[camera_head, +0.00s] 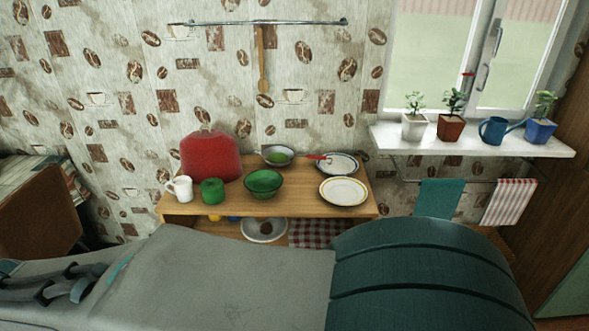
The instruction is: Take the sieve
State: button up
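A small bowl-shaped utensil with a red handle (278,155), which looks like the sieve, sits at the back middle of the wooden shelf. Its pale rim points up and something green shows inside. Its red handle points right and reaches the edge of a dark-rimmed white plate (337,163). My arm fills the bottom of the picture, in front of and below the shelf. I cannot make out my gripper or its fingertips. Nothing of mine is seen touching the utensil.
On the wooden shelf (235,205) stand a red pot cover (209,157), white mug (180,188), green cup (212,191), green bowl (264,183) and yellow-rimmed plate (343,191). The green bowl is close in front of the utensil. A wooden spoon (262,60) hangs above.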

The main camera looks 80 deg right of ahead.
aim_at(275, 156)
jog(key=z, duration=3.05)
